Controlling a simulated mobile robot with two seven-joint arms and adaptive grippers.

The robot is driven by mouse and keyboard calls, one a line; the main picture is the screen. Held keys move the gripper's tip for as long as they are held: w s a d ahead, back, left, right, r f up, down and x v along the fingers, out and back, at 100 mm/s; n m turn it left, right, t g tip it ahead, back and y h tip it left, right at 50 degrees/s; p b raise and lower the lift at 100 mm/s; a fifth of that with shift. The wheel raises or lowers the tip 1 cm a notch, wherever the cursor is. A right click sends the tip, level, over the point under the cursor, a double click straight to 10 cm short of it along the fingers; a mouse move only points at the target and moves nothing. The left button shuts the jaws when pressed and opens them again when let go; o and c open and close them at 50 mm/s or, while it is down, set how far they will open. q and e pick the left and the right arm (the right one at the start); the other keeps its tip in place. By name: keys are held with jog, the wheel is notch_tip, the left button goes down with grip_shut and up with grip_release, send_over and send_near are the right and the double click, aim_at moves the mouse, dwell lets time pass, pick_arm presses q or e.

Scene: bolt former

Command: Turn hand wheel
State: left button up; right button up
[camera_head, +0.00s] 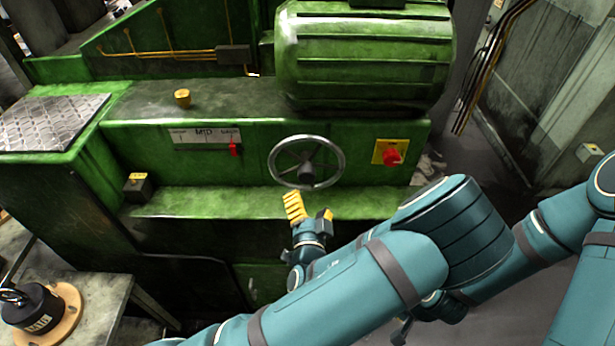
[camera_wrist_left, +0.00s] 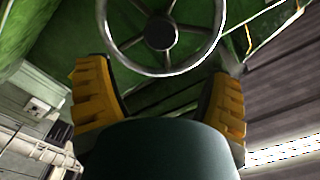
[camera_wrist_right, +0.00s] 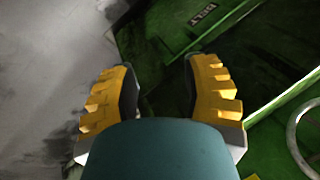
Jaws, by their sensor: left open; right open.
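The hand wheel (camera_head: 306,172) is a grey metal ring with spokes and a hub on the front of the green machine. It also shows at the top of the left wrist view (camera_wrist_left: 160,33), and part of its rim is at the right edge of the right wrist view (camera_wrist_right: 294,138). My left gripper (camera_head: 311,209) is open and empty, just below the wheel and apart from it in the head view. In the left wrist view its yellow fingers point toward the wheel's lower rim. My right gripper (camera_wrist_right: 160,68) is open and empty, with the wheel off to its right.
A red switch on a yellow plate (camera_head: 391,153) sits right of the wheel. A red pointer (camera_head: 234,149) under a scale is left of it. A ribbed green motor (camera_head: 364,60) stands above. A black weight (camera_head: 35,308) rests on a table at lower left.

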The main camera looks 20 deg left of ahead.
aim_at(308, 178)
pick_arm(q)
jog(key=b, duration=0.4)
jog(key=w+b, duration=0.1)
jog(key=b, duration=0.2)
jog(key=w+a+b, duration=0.1)
jog(key=b, duration=0.3)
jog(key=shift+w+f+b, duration=0.2)
jog(key=shift+f+b, duration=0.05)
jog(key=shift+b, duration=0.1)
jog(key=x, duration=0.7)
jog(key=shift+w+a+b, duration=0.15)
jog(key=shift+w+b, duration=0.15)
jog(key=shift+w, duration=0.05)
jog(key=shift+r, duration=0.1)
jog(key=c, duration=1.3)
